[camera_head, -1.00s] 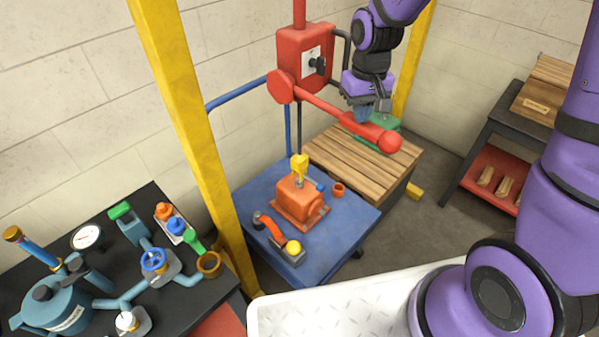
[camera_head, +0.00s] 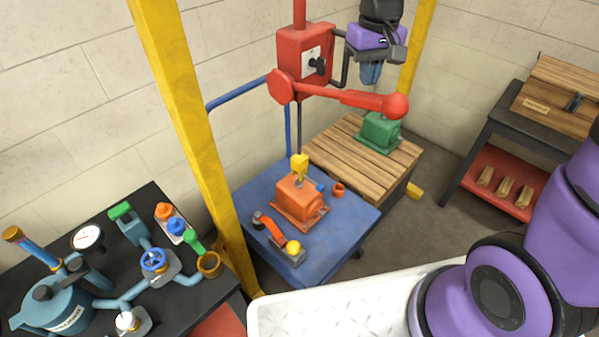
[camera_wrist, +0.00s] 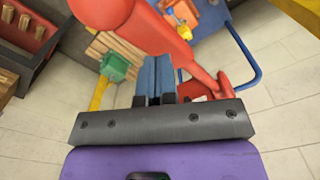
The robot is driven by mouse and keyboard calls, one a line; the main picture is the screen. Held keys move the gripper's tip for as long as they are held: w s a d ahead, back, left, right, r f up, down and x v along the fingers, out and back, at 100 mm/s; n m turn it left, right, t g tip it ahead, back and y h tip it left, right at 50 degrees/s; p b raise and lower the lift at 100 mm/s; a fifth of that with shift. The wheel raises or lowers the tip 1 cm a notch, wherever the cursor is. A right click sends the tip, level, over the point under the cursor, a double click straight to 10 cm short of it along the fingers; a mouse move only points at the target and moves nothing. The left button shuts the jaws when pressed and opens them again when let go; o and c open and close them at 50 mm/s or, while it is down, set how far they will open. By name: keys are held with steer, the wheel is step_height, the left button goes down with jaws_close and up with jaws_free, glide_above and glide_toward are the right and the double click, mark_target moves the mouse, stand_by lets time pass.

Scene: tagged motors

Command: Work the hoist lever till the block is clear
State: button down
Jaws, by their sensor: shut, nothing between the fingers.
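The red hoist (camera_head: 303,62) stands at the back, with a red lever (camera_head: 345,97) reaching right from its pivot. The lever ends in a red ball (camera_head: 395,105) and slopes slightly down to the right. My gripper (camera_head: 371,80) is above the lever's outer part in the head view. In the wrist view its blue fingers (camera_wrist: 155,78) are together and empty, with the lever (camera_wrist: 178,42) passing beyond them; I cannot tell whether they touch. An orange motor block (camera_head: 299,196) sits on a blue table (camera_head: 345,232), with a yellow hook block (camera_head: 299,163) at its top.
A green motor (camera_head: 380,132) stands on a wooden-slatted crate (camera_head: 340,150) below the lever. Yellow posts (camera_head: 185,110) flank the hoist. A black bench (camera_head: 185,300) with pipes and valves is at left, a dark shelf (camera_head: 500,140) at right.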

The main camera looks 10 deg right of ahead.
steer(key=shift+f, duration=0.1)
stand_by(0.4)
steer(key=shift+f, duration=1.05)
steer(key=shift+s+d+f, duration=0.1)
steer(key=shift+s+f, duration=0.05)
steer(key=shift+f, duration=0.75)
steer(key=shift+s+d+f, duration=0.1)
steer(key=shift+s+f, duration=0.05)
steer(key=shift+f, duration=0.8)
steer(key=shift+s+d+f, duration=0.1)
steer(key=shift+s+f, duration=0.05)
steer(key=shift+f, duration=0.75)
steer(key=shift+f, duration=2.9)
step_height(320, 180, up, 14)
glide_above(367, 109)
steer(key=w, duration=0.3)
steer(key=shift+s+d+f, duration=0.1)
steer(key=shift+d+f, duration=0.1)
